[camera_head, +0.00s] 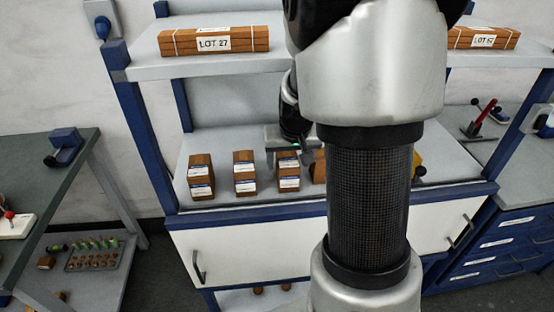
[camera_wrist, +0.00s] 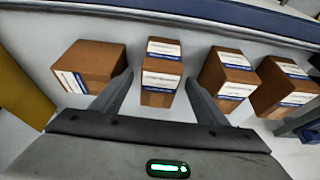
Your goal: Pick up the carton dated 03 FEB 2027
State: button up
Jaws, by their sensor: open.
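Several brown cartons with white and blue labels stand in a row on the bench. In the head view, from the left, they are a first carton (camera_head: 201,177), a second carton (camera_head: 245,173), a third carton (camera_head: 288,172) and one mostly hidden behind my arm (camera_head: 319,168). The label print is too small to read, so I cannot tell which is dated 03 FEB 2027. My gripper (camera_head: 297,150) is open above the third carton. In the wrist view its fingers (camera_wrist: 159,78) are on either side of one carton (camera_wrist: 160,72), with neighbouring cartons (camera_wrist: 90,66) (camera_wrist: 228,80) just outside.
A yellow object (camera_wrist: 20,92) stands at the left in the wrist view. A shelf above the bench bears a bundle labelled LOT 27 (camera_head: 214,41). The bench's blue front edge (camera_head: 260,212) runs before the cartons. Gaps between cartons are narrow.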

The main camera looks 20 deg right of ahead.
jog(key=shift+w+b+x, duration=0.2)
jog(key=shift+b+x, duration=0.25)
jog(key=shift+x, duration=2.2)
jog(key=shift+d+r, duration=0.1)
jog(key=shift+r, duration=0.05)
jog(key=shift+c, duration=0.2)
jog(key=c, duration=1.3)
jog(key=shift+r, duration=0.1)
jog(key=shift+c, duration=0.2)
